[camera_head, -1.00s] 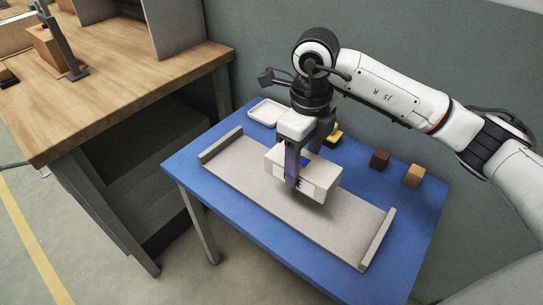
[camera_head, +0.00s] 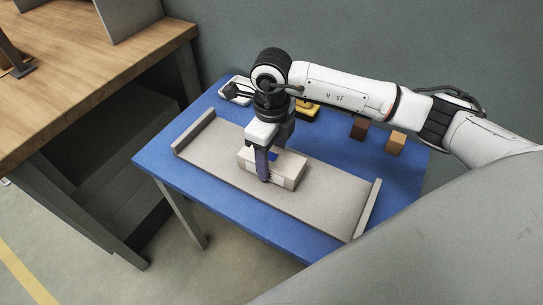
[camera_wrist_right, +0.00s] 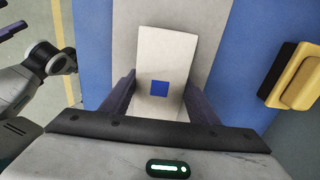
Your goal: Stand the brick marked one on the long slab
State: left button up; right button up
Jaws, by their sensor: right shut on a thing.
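The pale brick (camera_head: 286,178) has a blue square on its upper face, which shows clearly in the wrist view (camera_wrist_right: 165,58). My right gripper (camera_head: 272,163) is shut on the brick from above, one finger down its near side. The far finger is mostly hidden. The brick lies with its long side level, over the middle of the long grey slab (camera_head: 325,200). I cannot tell whether it touches the slab. A dark finger, probably of my left gripper (camera_wrist_right: 14,30), shows at the edge of the wrist view; its jaw state is unclear.
The slab has a raised bar at each end and lies on a blue table (camera_head: 160,165). Behind it are a white tray (camera_head: 236,88), a yellow-and-black object (camera_head: 308,110), a dark brown block (camera_head: 359,128) and a tan block (camera_head: 396,143). A wooden bench (camera_head: 90,80) stands left.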

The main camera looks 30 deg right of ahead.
aim_at(272, 157)
jog(key=shift+f, duration=0.15)
jog(key=o, duration=1.3)
jog(key=shift+o, duration=0.2)
notch_tip(272, 157, up, 12)
jog(key=shift+r, duration=0.2)
